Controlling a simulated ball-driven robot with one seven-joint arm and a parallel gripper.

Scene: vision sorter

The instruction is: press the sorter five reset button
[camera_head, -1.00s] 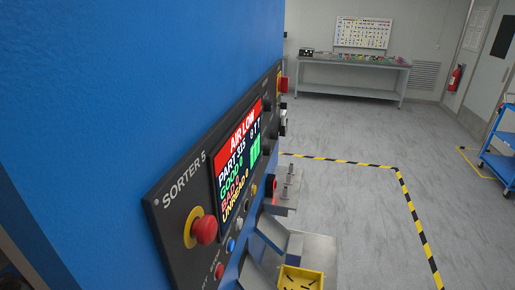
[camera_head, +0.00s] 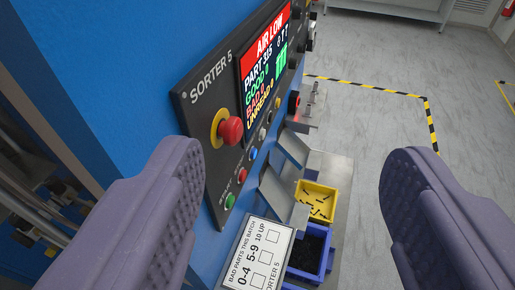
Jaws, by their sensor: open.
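The Sorter 5 panel (camera_head: 200,118) is a dark plate on a blue machine, left of centre. Below its red mushroom button on a yellow ring (camera_head: 230,130) runs a slanting row of small buttons. A green button (camera_head: 230,201) is lowest, then a red button (camera_head: 242,175), a blue button (camera_head: 253,153) and a white one (camera_head: 262,134). Their small labels are too blurred to tell surely which is reset. The panel's screen (camera_head: 264,62) reads AIR LOW. My gripper (camera_head: 292,150) is open and empty, its purple fingers wide apart, the left one near the panel's lower left.
Below the panel are metal chutes, a yellow bin (camera_head: 318,203) with dark parts and a blue bin (camera_head: 326,252). A white tally sheet (camera_head: 258,255) stands in front. Grey floor (camera_head: 375,110) with striped tape (camera_head: 430,125) lies clear to the right.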

